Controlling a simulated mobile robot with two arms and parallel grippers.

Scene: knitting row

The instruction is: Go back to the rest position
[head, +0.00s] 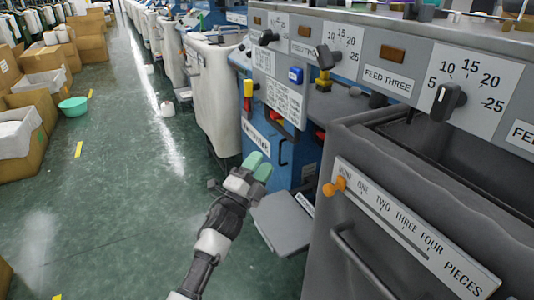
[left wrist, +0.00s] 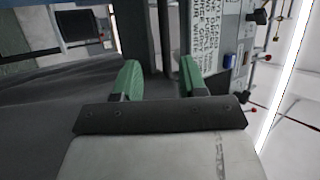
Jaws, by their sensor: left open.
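My left gripper (head: 257,166) is near the middle of the head view, with its arm coming up from the bottom. Its green fingertips are in front of the blue machine side, left of the grey bin. In the left wrist view the two green fingers (left wrist: 160,80) stand apart with nothing between them. The gripper is open and empty. Whether it touches the machine cannot be told. My right gripper is not in view.
A grey bin (head: 345,190) with an orange slider (head: 335,187) stands at the right. A panel with dials (head: 448,98) runs above it. A grey flap (head: 282,222) juts out low beside my left arm. Cardboard boxes (head: 92,48) line the left; the green floor (head: 110,200) between is mostly clear.

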